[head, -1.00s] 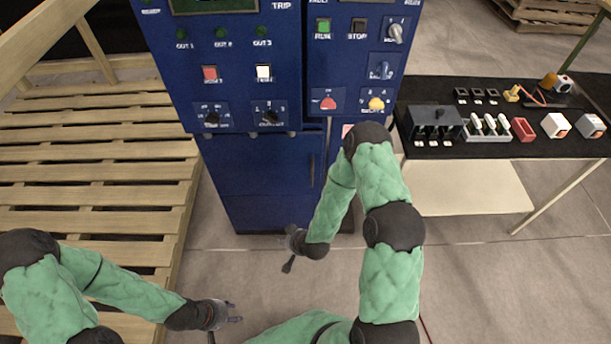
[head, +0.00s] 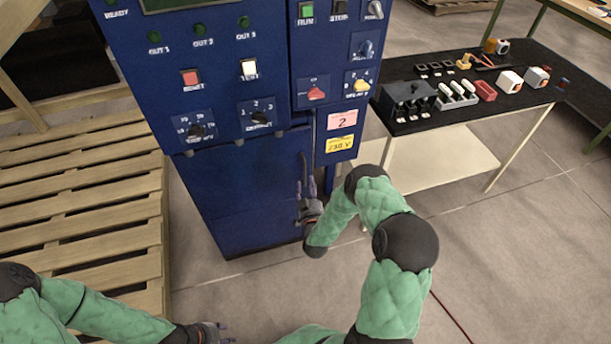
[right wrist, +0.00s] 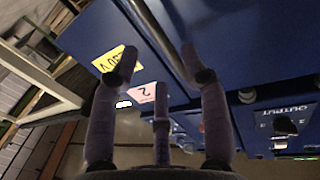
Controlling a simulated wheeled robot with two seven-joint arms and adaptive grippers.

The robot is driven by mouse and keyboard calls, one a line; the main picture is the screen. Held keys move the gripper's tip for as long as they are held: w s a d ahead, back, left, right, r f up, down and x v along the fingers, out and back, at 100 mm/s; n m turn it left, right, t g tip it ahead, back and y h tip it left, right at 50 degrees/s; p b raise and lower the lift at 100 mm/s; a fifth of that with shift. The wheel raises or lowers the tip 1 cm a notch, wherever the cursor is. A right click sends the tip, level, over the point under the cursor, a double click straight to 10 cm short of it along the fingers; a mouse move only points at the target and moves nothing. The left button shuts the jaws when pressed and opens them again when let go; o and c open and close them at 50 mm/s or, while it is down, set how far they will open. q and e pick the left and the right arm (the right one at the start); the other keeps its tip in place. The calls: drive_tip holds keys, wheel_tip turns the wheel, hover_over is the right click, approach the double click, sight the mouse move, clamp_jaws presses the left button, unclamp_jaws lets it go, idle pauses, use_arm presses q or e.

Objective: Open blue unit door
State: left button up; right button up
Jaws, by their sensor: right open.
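The blue unit (head: 205,95) stands upright in the head view, with its lower door (head: 240,195) closed. A dark vertical handle (head: 304,172) is on the door's right side. My right gripper (head: 307,200) is at the handle's lower part, its fingers pointing at the door. In the right wrist view, the handle bar (right wrist: 158,32) runs between the spread fingers of the right gripper (right wrist: 162,65), which are open. Whether a finger touches the bar cannot be told. My left gripper (head: 215,332) is low in the head view, away from the unit, its jaws too small to judge.
A wooden pallet (head: 90,210) lies left of the unit. On the right stands a black-topped table (head: 430,122) with a grey switch block, a red bin and several small parts. Pink and yellow labels (head: 340,143) are on the unit beside the handle. Floor in front is clear.

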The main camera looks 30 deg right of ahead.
sight(305, 184)
drive_tip(key=b+x, duration=0.1)
drive_tip(key=x, duration=0.5)
drive_tip(key=shift+w+d+b, duration=0.1)
drive_tip(key=shift+w+b, duration=0.25)
drive_tip(key=shift+b, duration=0.05)
clamp_jaws()
